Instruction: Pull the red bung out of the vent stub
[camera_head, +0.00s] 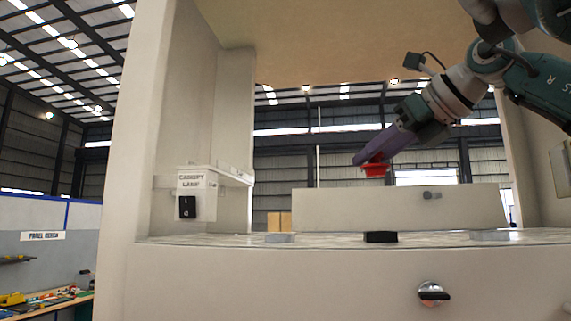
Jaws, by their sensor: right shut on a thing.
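The red bung (375,170) is held at the tips of my right gripper (368,158), whose purple fingers are shut on it. It hangs in the air, clear of the counter and in front of the low back panel. A short grey stub (431,195) sticks out of that panel, right of the bung and a little lower. The bung is apart from it in the picture. I cannot tell for sure that this is the vent stub. My left gripper is not in view.
The pale counter (330,240) carries a black block (380,237) and two grey pieces. A canopy lamp switch box (188,207) is on the left wall. A knob (433,292) is on the front face. The room above the counter is mostly clear.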

